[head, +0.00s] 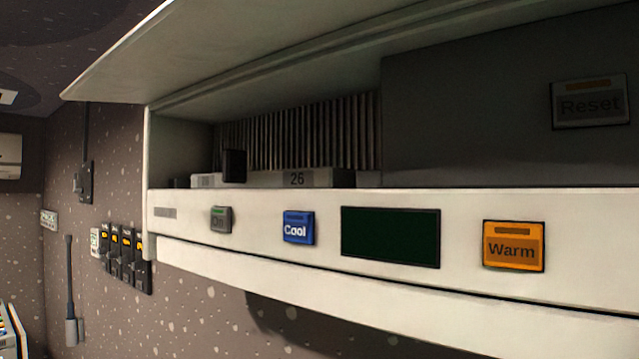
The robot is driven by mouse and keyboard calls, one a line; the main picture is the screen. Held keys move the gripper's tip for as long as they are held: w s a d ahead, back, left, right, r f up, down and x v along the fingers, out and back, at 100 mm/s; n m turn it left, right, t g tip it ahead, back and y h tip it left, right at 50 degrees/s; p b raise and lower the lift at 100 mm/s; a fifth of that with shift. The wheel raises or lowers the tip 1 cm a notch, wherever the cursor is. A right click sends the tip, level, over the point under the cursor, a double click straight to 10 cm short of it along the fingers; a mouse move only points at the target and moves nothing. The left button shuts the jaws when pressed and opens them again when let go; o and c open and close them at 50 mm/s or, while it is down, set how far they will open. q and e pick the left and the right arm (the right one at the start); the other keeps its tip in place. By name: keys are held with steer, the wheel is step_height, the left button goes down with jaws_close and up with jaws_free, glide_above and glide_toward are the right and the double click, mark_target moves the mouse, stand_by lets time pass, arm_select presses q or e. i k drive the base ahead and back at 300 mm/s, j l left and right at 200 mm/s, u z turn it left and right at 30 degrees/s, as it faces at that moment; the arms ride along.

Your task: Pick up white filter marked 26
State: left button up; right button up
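The filter marked 26 (297,180) sits inside the open compartment of the white wall unit. Its light grey-white front edge carries the number 26 and shows just above the unit's front panel. Dark vertical pleats (300,132) rise behind that edge. A small black upright tab (234,166) stands at the left part of the filter. The filter's lower part is hidden behind the front panel. Neither of my grippers is in view.
The unit's white cover (230,50) is raised above the compartment. The front panel bears an On button (221,219), a blue Cool button (298,228), a dark green screen (390,237) and an orange Warm button (514,246). A Reset button (590,103) is inside right. Black wall switches (127,257) are at left.

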mark_target(234, 174)
steer(key=i+j+z, duration=0.1)
steer(key=j+z, duration=0.15)
steer(key=z, duration=0.2)
steer(key=j+z, duration=0.3)
steer(key=z, duration=0.15)
steer(key=i+j+z, duration=0.1)
steer(key=j+z, duration=0.25)
steer(key=z, duration=0.15)
steer(key=j+z, duration=0.3)
steer(key=z, duration=0.15)
steer(key=k+l, duration=0.05)
